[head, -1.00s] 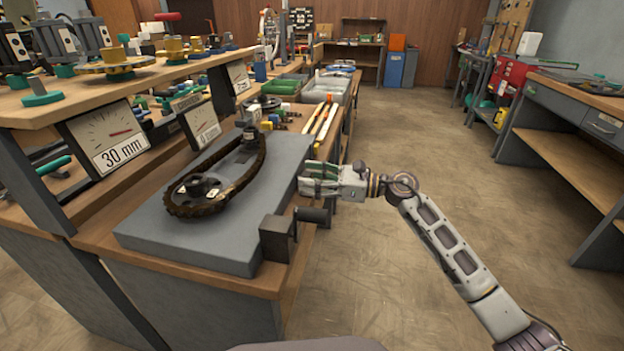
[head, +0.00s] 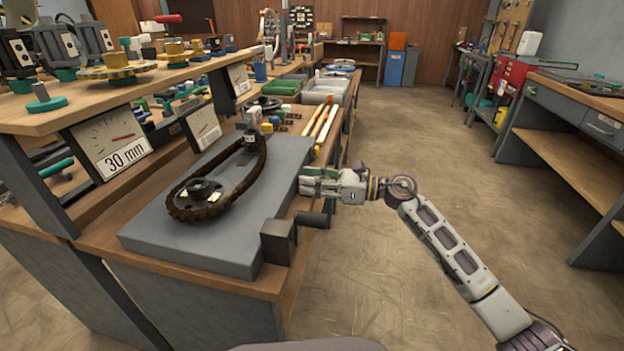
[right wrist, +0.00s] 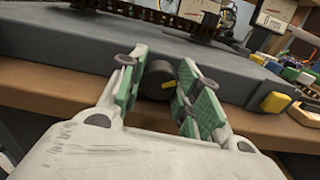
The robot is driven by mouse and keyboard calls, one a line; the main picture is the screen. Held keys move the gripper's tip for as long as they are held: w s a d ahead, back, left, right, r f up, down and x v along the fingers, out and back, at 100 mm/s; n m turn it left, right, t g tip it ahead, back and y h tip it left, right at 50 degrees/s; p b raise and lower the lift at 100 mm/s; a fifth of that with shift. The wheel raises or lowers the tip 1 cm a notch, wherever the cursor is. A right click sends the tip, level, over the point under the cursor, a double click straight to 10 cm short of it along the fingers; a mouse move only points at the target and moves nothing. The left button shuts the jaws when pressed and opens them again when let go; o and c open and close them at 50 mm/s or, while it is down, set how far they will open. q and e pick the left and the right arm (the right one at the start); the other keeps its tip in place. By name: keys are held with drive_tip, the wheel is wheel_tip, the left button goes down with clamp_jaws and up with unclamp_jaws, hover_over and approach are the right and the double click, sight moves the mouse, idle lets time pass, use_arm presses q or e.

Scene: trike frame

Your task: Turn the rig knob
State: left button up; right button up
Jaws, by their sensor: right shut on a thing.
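The rig is a grey slab (head: 165,235) on a wooden bench, with a dark chain (head: 258,165) looped around two sprockets. My left gripper is not in view.
A dark block with a black crank handle (head: 312,219) juts from the slab's near right corner, close to my right gripper. A gauge marked 30 mm (head: 112,140) hangs under the shelf at left. A yellow piece (right wrist: 275,102) shows beside the knob. The floor at right is clear.

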drive_tip(key=o, duration=1)
drive_tip(key=shift+o, duration=0.2)
drive_tip(key=shift+d, duration=0.1)
drive_tip(key=v, duration=1.2)
